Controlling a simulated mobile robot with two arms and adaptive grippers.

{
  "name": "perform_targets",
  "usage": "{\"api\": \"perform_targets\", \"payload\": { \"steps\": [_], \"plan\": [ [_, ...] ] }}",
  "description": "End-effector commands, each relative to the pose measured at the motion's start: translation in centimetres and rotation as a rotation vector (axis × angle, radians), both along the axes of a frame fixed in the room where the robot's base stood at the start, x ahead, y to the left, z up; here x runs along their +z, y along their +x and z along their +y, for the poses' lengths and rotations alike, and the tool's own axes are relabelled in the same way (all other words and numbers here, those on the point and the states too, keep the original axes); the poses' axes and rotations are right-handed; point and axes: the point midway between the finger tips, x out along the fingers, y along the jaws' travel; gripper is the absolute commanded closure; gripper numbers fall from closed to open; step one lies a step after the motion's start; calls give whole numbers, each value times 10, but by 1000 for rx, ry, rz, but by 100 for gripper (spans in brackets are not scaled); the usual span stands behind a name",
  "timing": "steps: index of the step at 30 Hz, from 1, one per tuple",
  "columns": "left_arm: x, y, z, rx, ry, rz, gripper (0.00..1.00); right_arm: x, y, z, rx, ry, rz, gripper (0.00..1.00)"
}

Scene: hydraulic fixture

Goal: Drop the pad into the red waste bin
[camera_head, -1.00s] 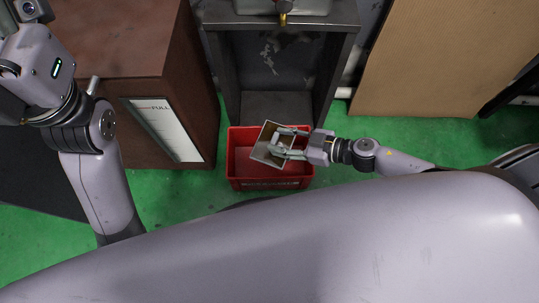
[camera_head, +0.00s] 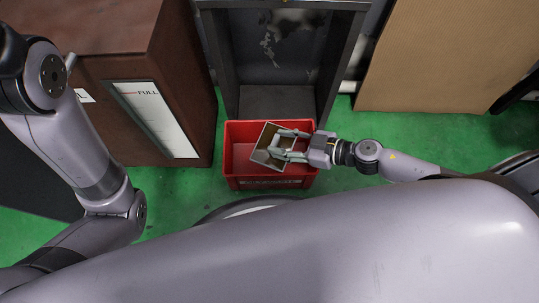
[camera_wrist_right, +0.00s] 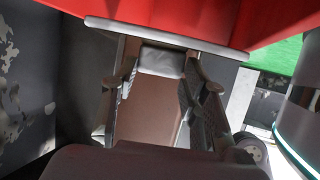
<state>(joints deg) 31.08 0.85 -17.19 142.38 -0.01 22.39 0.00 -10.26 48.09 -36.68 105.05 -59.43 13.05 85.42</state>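The red waste bin (camera_head: 236,183) stands on the green floor in the head view, in front of the dark metal stand. The pad (camera_head: 262,157), a square with a pale rim and brown middle, is tilted over the bin opening. My right gripper (camera_head: 288,146) reaches in from the right over the bin, with its fingers at the pad. In the right wrist view, a pale block of the pad (camera_wrist_right: 161,62) sits between the fingertips, so the gripper looks shut on it. The red bin wall (camera_wrist_right: 205,18) lies beyond. My left gripper is out of view.
A brown cabinet (camera_head: 190,85) with a white level gauge (camera_head: 158,118) stands left of the bin. The dark metal stand (camera_head: 229,70) is behind it. A cardboard sheet (camera_head: 440,60) leans at the back right. Green floor is free right of the bin.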

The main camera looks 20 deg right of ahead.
Motion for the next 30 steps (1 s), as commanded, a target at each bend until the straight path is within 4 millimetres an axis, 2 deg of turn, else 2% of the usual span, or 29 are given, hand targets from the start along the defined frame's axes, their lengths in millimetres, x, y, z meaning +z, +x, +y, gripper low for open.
{"api": "perform_targets", "payload": {
  "steps": [11, 22, 30],
  "plan": [
    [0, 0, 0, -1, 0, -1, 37, 0, 0, 0, 0, 0, 0, 36],
    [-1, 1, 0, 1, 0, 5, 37, 1, -3, -4, -1, 0, 2, 36],
    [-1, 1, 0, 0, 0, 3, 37, 15, -26, -33, -2, -1, 7, 36]
  ]
}}
